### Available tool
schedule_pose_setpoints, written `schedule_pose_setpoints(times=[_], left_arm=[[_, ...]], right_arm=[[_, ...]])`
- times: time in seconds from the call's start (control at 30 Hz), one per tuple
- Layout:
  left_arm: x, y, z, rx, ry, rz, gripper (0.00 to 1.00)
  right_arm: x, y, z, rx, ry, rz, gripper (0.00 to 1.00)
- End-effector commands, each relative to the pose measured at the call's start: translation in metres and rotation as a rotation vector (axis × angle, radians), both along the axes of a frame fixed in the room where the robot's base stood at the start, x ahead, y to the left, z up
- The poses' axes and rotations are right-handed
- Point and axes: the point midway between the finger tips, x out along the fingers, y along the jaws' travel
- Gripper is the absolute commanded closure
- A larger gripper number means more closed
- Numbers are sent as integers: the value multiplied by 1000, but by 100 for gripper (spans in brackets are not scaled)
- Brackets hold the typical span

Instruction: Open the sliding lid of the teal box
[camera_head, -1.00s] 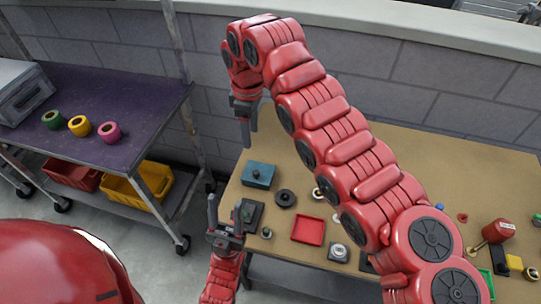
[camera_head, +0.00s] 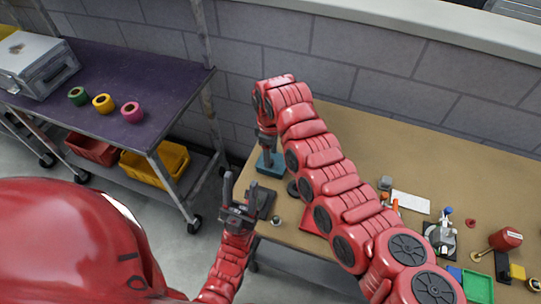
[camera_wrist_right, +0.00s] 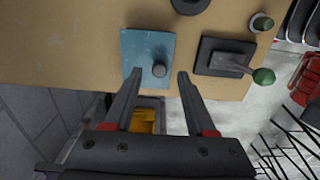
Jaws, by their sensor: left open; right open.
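The teal box (camera_head: 276,171) sits at the left end of the workbench, partly hidden by my right gripper (camera_head: 267,157) in the head view. My left gripper (camera_head: 238,186) is open and empty, pointing up by the bench's left front edge.
A dark block with a green-balled lever (camera_wrist_right: 225,57) stands beside the box. A round black part (camera_head: 293,188) and a red tray (camera_head: 311,220) are near. A purple cart (camera_head: 130,85) with colored rings stands left. My right arm crosses the bench.

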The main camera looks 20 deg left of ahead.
Motion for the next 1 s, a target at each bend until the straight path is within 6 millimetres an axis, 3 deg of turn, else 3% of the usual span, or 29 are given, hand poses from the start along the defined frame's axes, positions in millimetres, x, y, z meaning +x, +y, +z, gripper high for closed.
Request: schedule_pose_setpoints(times=[0.2,0.57,0.87,1.0], left_arm=[[0,0,7,0,0,0,50],[0,0,7,0,0,0,50],[0,0,7,0,0,0,50],[0,0,7,0,0,0,50]], right_arm=[[0,1,-24,1,-1,2,44],[1,1,-30,2,-2,0,46],[1,1,-30,2,-2,0,100],[0,1,-30,2,-2,0,100]])
